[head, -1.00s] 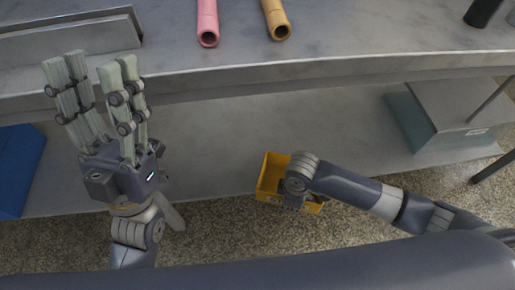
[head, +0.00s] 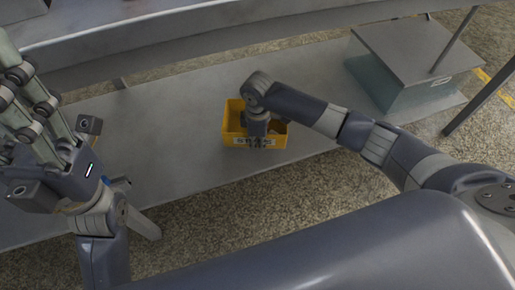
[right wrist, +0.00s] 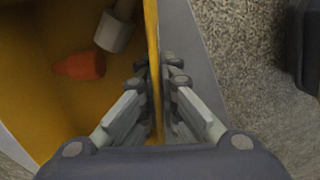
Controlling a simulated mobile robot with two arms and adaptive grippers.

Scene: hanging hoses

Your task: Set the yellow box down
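The yellow box (head: 232,120) is an open bin with a label on its front wall. In the head view it is over the front part of the grey lower shelf (head: 175,125); I cannot tell if it touches. My right gripper (head: 258,139) is shut on its wall. In the right wrist view the fingers (right wrist: 158,72) pinch the yellow wall of the box (right wrist: 35,65) from both sides. Inside lie an orange piece (right wrist: 79,66) and a pale cylindrical piece (right wrist: 114,32). My left gripper (head: 25,95) is open and empty at the left edge, its fingertips partly cut off.
A grey-topped, glassy-sided case (head: 415,60) stands on the shelf at the right, near slanted metal legs (head: 480,100). The upper worktop edge (head: 220,50) runs above the lower shelf. The shelf left of the box is largely clear. Speckled floor (head: 240,205) lies in front.

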